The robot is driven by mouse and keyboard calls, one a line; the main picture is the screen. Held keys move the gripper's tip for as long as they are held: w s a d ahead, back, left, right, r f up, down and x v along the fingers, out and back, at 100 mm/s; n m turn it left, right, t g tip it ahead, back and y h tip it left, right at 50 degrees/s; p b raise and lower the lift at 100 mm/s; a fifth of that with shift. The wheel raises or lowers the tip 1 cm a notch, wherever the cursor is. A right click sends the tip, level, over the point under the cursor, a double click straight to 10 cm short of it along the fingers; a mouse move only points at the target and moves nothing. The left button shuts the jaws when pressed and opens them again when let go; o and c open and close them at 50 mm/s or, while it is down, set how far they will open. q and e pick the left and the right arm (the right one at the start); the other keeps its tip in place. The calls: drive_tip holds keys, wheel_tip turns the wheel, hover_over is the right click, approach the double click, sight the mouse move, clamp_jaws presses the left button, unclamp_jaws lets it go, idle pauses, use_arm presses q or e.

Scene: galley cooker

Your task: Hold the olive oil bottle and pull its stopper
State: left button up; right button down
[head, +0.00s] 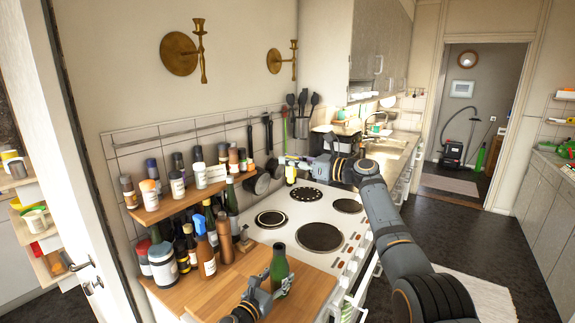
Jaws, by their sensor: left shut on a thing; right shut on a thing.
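The olive oil bottle (279,267), dark green glass, stands upright at the front of the wooden worktop beside the cooker. My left gripper (282,287) is shut on its lower body from the left. The bottle's narrow top shows, and I make out no stopper in it. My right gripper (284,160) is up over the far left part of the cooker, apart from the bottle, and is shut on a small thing. A small pale-yellow and dark piece (291,173) shows just under its fingers. It is too small to tell whether this is the stopper.
The white cooker (290,234) with dark hotplates lies behind and to the right. Bare worktop (311,287) lies right of the bottle.

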use_arm(q)
drive_tip(key=o, duration=1.6)
